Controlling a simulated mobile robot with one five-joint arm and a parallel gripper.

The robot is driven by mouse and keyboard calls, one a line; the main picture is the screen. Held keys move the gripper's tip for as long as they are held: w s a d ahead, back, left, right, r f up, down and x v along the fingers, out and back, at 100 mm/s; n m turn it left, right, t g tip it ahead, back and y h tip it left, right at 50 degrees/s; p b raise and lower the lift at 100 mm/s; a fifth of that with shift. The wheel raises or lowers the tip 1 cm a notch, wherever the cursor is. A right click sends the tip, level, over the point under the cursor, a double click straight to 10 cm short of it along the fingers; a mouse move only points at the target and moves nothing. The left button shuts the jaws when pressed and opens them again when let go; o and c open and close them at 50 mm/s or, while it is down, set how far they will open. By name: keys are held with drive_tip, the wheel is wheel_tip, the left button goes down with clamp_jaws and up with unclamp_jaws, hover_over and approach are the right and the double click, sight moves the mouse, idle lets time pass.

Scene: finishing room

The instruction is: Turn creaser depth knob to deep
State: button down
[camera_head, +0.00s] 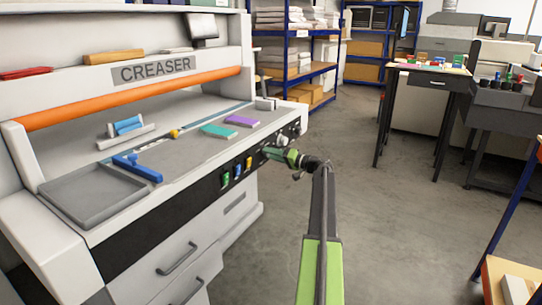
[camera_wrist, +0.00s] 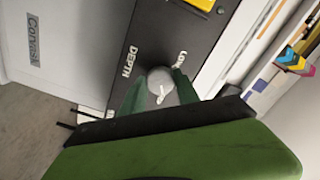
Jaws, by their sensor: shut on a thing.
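The depth knob (camera_wrist: 160,79) is a round, pale grey dial on the creaser's black panel (camera_wrist: 138,40). A small white mark shows near its lower edge in the wrist view. The word DEPTH is printed to its left and a label that seems to read "Low" to its upper right. Another label at the lower left is partly hidden. My gripper (camera_wrist: 157,88) is shut on the knob, with one green finger on each side. In the head view my gripper (camera_head: 272,153) is at the right part of the creaser's front panel, where it hides the gripped knob.
The creaser (camera_head: 155,68) has blue, green and yellow switches (camera_head: 238,171) left of my gripper. A grey tray (camera_head: 92,194), a blue tool (camera_head: 138,168) and coloured pads lie on its top. Open floor (camera_head: 390,230) is to the right; a table (camera_head: 432,82) stands beyond.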

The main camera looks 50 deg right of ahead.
drive_tip(key=shift+m, duration=0.6)
drive_tip(key=c, duration=0.9)
unclamp_jaws()
drive_tip(key=v, duration=1.7)
drive_tip(key=shift+s, duration=0.3)
drive_tip(key=shift+f, duration=0.15)
